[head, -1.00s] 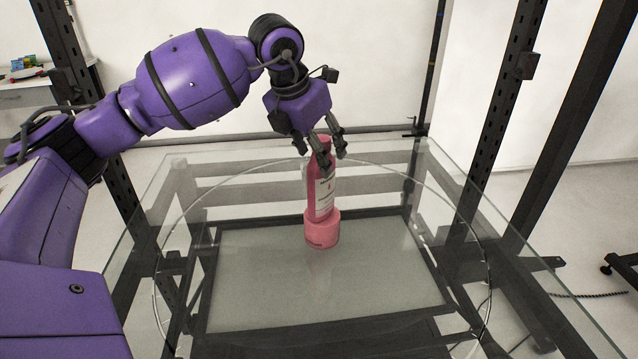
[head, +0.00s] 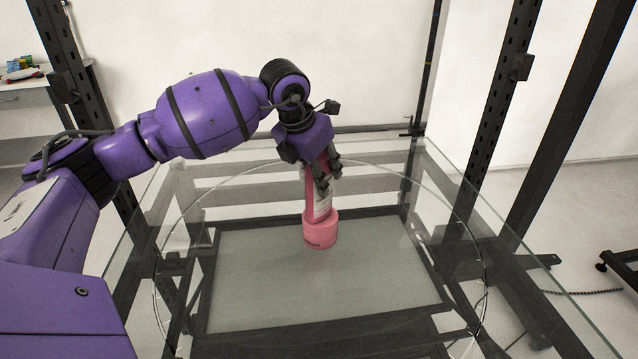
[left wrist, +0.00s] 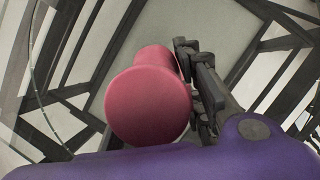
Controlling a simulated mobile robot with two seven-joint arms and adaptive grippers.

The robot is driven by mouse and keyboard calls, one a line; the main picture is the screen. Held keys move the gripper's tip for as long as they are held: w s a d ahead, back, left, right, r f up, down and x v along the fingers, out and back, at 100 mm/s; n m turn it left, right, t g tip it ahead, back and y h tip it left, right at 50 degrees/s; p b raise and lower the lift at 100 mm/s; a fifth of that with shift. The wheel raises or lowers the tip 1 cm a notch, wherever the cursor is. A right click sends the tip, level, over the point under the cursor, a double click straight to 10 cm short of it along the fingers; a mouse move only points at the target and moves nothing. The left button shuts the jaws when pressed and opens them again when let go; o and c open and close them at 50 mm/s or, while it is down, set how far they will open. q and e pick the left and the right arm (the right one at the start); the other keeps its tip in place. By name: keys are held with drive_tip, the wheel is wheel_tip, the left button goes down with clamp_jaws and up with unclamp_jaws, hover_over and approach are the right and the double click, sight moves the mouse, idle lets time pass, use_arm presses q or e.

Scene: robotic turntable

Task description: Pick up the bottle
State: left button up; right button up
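The bottle (head: 321,206) is pinkish red with a pale label. In the left wrist view the bottle's round top (left wrist: 148,105) is close below the camera. The dark fingers (left wrist: 203,88) are along its right side; I cannot tell whether they touch it. The gripper hides part of the bottle's neck in the head view. My right gripper is not in view.
The round glass turntable (head: 255,290) is clear around the holder and lies over a dark frame. Dark perforated posts (head: 490,120) rise on the right and left. A side table (head: 20,95) with small items stands at the far left.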

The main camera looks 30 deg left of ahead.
use_arm(q)
clamp_jaws()
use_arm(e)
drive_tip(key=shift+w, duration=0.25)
use_arm(q)
drive_tip(key=shift+r, duration=0.2)
